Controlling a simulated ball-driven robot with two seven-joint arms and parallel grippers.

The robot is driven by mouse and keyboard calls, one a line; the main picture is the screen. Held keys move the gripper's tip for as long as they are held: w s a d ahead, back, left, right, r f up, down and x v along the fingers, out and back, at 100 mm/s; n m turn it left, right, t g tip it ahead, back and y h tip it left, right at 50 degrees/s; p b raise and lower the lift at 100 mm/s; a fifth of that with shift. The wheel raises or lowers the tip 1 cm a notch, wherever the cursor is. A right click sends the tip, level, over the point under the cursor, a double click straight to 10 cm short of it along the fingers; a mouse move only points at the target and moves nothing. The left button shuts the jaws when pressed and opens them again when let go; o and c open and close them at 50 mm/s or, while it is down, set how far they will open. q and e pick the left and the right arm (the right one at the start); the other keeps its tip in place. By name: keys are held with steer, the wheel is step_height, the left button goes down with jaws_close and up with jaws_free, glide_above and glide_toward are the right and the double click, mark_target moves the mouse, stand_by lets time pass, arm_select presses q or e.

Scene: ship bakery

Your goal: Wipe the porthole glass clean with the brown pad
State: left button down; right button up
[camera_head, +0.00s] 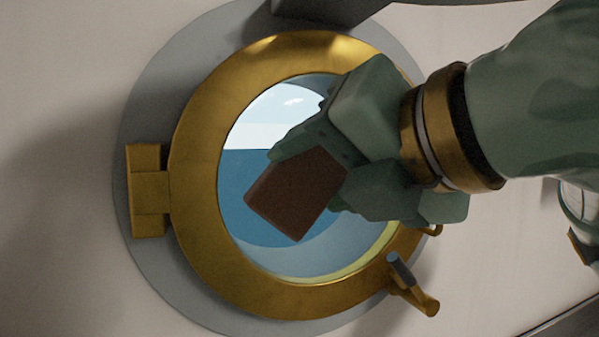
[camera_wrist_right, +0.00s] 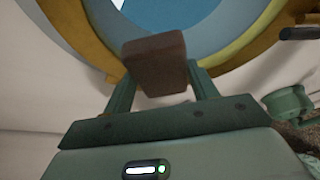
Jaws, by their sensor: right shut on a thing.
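The porthole glass (camera_head: 262,232) is round, with blue sea and pale sky showing in it, inside a brass ring (camera_head: 197,185). My right gripper (camera_head: 310,180) comes in from the right and is shut on the brown pad (camera_head: 295,193). The gripper and arm hide the right part of the glass. My left gripper is not in view.
A brass hinge (camera_head: 148,191) stands out at the ring's left, and a brass latch handle (camera_head: 412,285) at its lower right. The wall (camera_head: 70,90) around is pale and bare on the left. A green vessel (camera_wrist_right: 288,102) is at the right in the wrist view.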

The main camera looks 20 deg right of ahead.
steer(key=shift+s, duration=0.6)
steer(key=s, duration=0.3)
